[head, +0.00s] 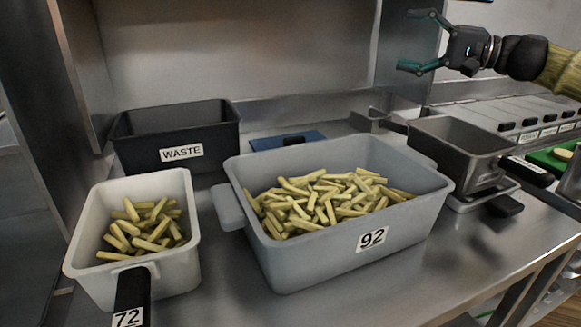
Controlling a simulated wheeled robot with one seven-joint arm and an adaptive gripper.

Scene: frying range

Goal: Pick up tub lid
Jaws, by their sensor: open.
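A flat blue piece with a black grip on top, which looks like the tub lid (265,144), lies on the steel counter behind the large grey tub. Its front part is hidden by that tub. The grey tub (320,251), labelled 92, is uncovered and holds many pale cut sticks. My gripper (410,40) is at the upper right, raised above the counter and pointing left. Its fingers are spread wide with nothing between them. It is well apart from the lid, up and to the right of it.
A black WASTE bin (138,155) stands to the lid's left. A pale container (88,273) of sticks, labelled 72, is at front left. A metal pan (455,155) stands to the right, near a green board (547,160). The steel wall (230,50) rises behind.

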